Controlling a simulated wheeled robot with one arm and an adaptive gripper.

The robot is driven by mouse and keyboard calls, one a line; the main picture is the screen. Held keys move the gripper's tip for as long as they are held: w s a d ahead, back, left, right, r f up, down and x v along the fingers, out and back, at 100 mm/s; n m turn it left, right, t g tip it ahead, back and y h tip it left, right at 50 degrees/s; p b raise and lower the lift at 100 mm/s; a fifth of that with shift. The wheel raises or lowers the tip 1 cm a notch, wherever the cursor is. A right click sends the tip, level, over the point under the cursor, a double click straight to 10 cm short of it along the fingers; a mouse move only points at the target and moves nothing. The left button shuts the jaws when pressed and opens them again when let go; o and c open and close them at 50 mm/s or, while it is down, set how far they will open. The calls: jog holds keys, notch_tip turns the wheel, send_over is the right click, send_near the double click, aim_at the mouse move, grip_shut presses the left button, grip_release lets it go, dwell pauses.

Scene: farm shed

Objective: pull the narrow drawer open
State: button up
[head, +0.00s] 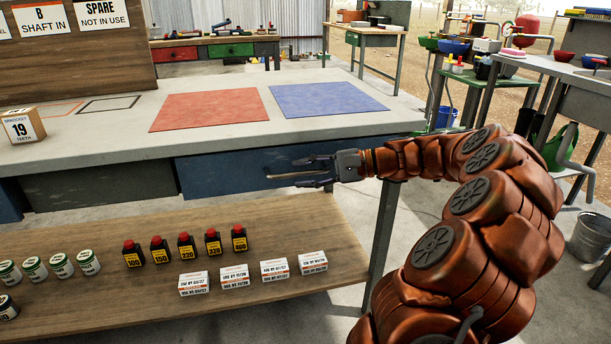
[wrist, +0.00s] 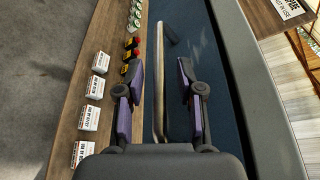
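A blue drawer (head: 225,174) sits under the right part of the grey bench top, and its front looks shut. Its blue front fills the space behind my gripper in the wrist view (wrist: 215,60). A light metal bar handle (wrist: 158,85) runs along this front. My gripper (head: 300,170) is at the drawer front. In the wrist view, its fingers (wrist: 160,75) are open, one on each side of the handle, with gaps visible on both sides. Contact with the handle cannot be seen. The frames do not make clear whether this is the narrow drawer.
A dark grey-green drawer (head: 100,189) is to the left. A wooden shelf (head: 120,300) below holds black bottles (head: 187,250), white boxes (head: 234,278) and small jars (head: 61,265). A bench leg (head: 382,235) stands right of the drawer. A sprocket box (head: 22,126) stands on the bench top.

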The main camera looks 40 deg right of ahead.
jog(key=shift+c, duration=0.4)
grip_shut()
